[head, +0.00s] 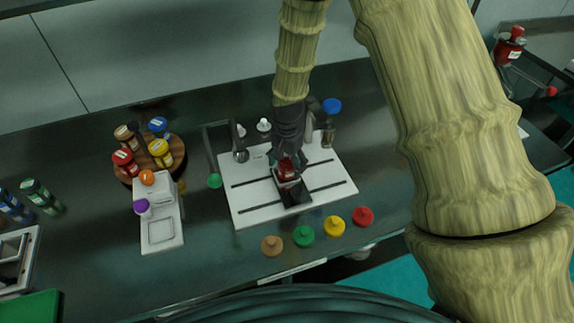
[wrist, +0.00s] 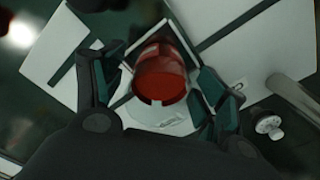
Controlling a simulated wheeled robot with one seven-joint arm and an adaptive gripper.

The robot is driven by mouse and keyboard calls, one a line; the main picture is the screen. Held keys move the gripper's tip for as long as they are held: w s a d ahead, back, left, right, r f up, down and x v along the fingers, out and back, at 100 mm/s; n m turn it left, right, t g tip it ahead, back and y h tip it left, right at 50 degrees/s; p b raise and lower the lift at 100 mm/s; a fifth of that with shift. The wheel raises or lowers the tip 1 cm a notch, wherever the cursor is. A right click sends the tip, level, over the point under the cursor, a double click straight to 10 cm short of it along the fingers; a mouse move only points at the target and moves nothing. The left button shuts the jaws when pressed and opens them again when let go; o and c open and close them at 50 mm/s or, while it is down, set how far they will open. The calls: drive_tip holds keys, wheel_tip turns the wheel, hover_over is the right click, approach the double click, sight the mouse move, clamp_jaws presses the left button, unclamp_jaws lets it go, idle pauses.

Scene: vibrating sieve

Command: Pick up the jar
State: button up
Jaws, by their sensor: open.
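A jar with a red body (head: 286,170) stands on a small dark plate on the white sieve base (head: 245,208) in the head view. In the wrist view the red jar (wrist: 160,74) sits between the two fingers, with a pale part at its near side. My gripper (head: 285,160) is right over the jar from above. In the wrist view my gripper (wrist: 155,88) is open, one finger on each side of the jar, with gaps showing. The gripper hides part of the jar in the head view.
A round wooden tray (head: 178,150) with several coloured jars stands at the left. A white device (head: 160,235) is nearer. Brown (head: 271,245), green (head: 303,236), yellow (head: 334,225) and red (head: 363,216) knobbed discs line the front. A blue-topped bottle (head: 331,107) stands behind.

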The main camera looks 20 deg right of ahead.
drive_tip(key=shift+f, duration=0.8)
drive_tip(key=c, duration=1.2)
drive_tip(key=shift+r, duration=0.15)
